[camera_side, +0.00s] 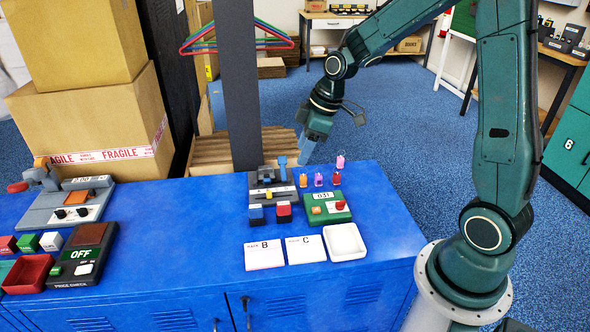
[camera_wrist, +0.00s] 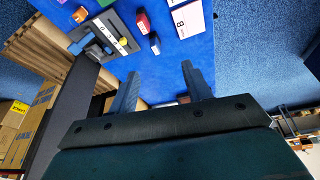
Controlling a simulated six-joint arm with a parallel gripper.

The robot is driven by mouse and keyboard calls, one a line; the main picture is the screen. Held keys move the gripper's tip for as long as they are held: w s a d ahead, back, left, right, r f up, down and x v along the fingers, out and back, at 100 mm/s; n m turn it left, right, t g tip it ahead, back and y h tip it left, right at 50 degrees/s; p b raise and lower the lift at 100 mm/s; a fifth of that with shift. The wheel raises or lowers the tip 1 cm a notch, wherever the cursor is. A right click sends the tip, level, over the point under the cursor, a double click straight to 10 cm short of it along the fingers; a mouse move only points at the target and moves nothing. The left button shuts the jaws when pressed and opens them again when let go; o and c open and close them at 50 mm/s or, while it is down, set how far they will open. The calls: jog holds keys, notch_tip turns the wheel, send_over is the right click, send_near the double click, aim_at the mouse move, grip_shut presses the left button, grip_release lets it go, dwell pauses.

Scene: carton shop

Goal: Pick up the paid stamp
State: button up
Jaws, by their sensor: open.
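I cannot read "paid" on any object, so which one is the paid stamp is unclear. A small red block (camera_side: 284,210) and a small blue block (camera_side: 256,213) sit side by side on the blue cabinet top (camera_side: 200,215). The red block (camera_wrist: 143,22) and the blue block (camera_wrist: 154,44) also show in the wrist view, beyond my fingertips. Farther left are a red block (camera_side: 8,245), a green block (camera_side: 28,243) and a white block (camera_side: 51,241). My gripper (camera_side: 307,148) is above the cabinet's back edge, its fingers (camera_wrist: 160,68) apart with nothing between them.
A grey device with a blue lever (camera_side: 282,172) stands behind the red and blue blocks. A green device (camera_side: 325,207) and several small coloured pieces are to its right. Cards B (camera_side: 264,255) and C (camera_side: 305,249) and a white tray (camera_side: 344,241) lie in front. A dark post (camera_side: 239,90) rises behind.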

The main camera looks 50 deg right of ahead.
jog(key=n+y, duration=0.1)
jog(key=n, duration=0.1)
send_near(283, 203)
jog(key=r, duration=0.2)
jog(key=shift+s+d+f, duration=0.2)
jog(key=shift+d, duration=0.2)
jog(key=shift+x, duration=4.3)
jog(key=shift+a+f, duration=0.1)
jog(key=shift+a, duration=0.05)
jog(key=shift+x, duration=2.45)
jog(key=shift+s, duration=0.1)
grip_shut()
